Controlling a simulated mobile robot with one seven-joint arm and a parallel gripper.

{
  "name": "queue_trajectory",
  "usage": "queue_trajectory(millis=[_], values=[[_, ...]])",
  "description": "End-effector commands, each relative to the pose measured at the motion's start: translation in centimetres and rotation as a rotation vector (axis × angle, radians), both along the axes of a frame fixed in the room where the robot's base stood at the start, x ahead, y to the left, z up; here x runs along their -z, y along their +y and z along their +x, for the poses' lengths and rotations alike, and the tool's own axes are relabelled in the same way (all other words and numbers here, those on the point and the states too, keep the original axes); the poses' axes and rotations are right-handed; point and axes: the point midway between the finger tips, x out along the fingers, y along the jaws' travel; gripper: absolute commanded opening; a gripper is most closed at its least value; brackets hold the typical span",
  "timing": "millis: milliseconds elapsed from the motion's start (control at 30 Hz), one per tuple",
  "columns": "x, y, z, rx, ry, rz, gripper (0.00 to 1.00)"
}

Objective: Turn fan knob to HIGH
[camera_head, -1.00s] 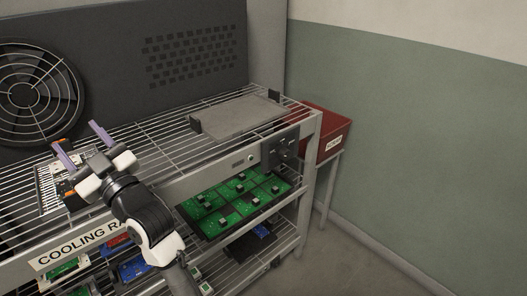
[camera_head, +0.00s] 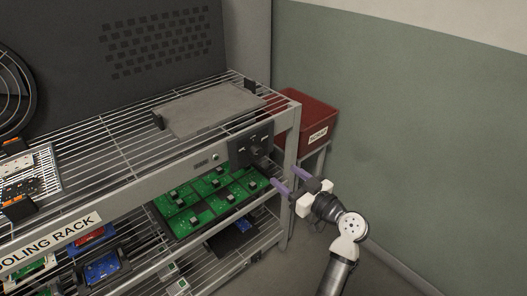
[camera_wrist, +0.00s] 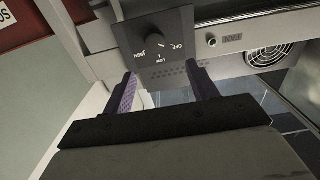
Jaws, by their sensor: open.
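The fan knob (camera_head: 257,151) is a dark round dial on a black panel (camera_head: 237,151) at the right end of the rack's front rail. In the wrist view the knob (camera_wrist: 157,45) shows up close, with HIGH, LOW and OFF printed around it; its exact setting is hard to read. My gripper (camera_head: 281,176) is open and empty, with its purple fingers in front of the rack, below and right of the knob. In the wrist view the fingertips (camera_wrist: 165,77) lie apart, just below the panel and not around the knob.
The cooling rack (camera_head: 170,180) holds a grey tray (camera_head: 210,108) on top and green circuit boards (camera_head: 210,196) below the rail. A red bin (camera_head: 308,118) stands right of the rack. Floor and wall to the right are clear.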

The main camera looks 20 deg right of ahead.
Motion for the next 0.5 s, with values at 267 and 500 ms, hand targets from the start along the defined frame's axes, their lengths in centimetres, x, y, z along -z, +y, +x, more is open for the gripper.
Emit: queue_trajectory(millis=[267, 500], values=[[0.4, -0.8, -0.3, -0.001, -0.003, 0.009, 0.58], [0.2, 0.9, 4.2, -0.002, -0.001, 0.008, 0.58]])
